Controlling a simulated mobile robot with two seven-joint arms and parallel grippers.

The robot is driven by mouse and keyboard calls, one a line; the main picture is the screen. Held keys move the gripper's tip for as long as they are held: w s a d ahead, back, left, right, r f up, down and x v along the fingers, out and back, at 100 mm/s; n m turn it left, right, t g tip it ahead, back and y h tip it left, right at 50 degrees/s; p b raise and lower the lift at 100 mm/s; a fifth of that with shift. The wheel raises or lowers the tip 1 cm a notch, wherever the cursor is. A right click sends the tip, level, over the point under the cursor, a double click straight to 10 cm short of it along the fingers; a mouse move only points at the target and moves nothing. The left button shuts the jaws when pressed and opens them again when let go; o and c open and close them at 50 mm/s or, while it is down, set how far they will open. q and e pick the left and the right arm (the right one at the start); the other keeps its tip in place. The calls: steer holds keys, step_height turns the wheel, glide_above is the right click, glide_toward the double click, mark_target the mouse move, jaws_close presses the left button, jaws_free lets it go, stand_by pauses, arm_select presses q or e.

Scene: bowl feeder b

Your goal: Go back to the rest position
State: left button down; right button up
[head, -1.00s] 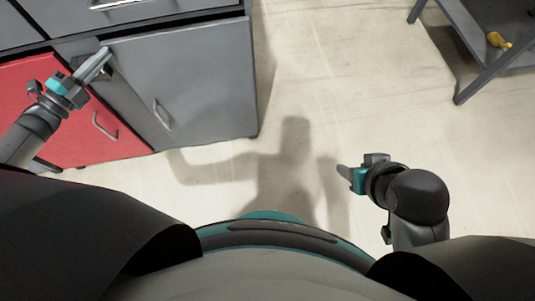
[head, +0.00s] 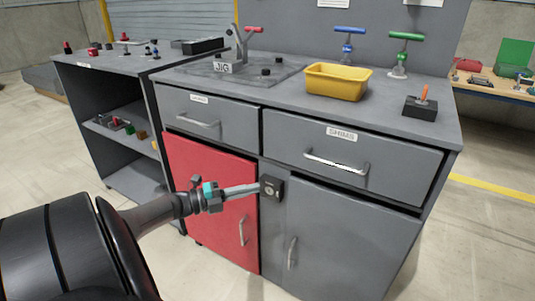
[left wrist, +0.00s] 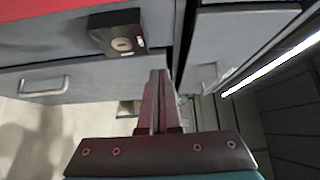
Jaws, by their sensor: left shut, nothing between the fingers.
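My left gripper (head: 245,190) reaches in from the left in the head view, in front of the workbench cabinet. Its fingers are together with nothing between them. The tips appear close to a small dark lock box (head: 271,187) on the cabinet front; whether they touch is unclear. In the left wrist view the closed fingers (left wrist: 158,90) point up the picture, with the lock box (left wrist: 118,33) to their left, apart from them. My right gripper is in neither current view.
The cabinet has a red door (head: 212,195), a grey door (head: 345,240) and drawers with handles, all looking shut. On its top (head: 285,92) stand a yellow bin (head: 336,81), a jig, and clamps with coloured handles. A shelf unit (head: 105,75) adjoins at left. Floor shows at right.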

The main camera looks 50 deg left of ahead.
arm_select(q)
steer(key=shift+s+a+b, duration=0.3)
steer(key=shift+s+a, duration=0.35)
steer(key=shift+a, duration=0.35)
arm_select(e)
steer(key=shift+w+a+f+t+y, duration=0.2)
steer(key=shift+w+a+t+y, duration=0.2)
steer(key=shift+w+a+t, duration=0.45)
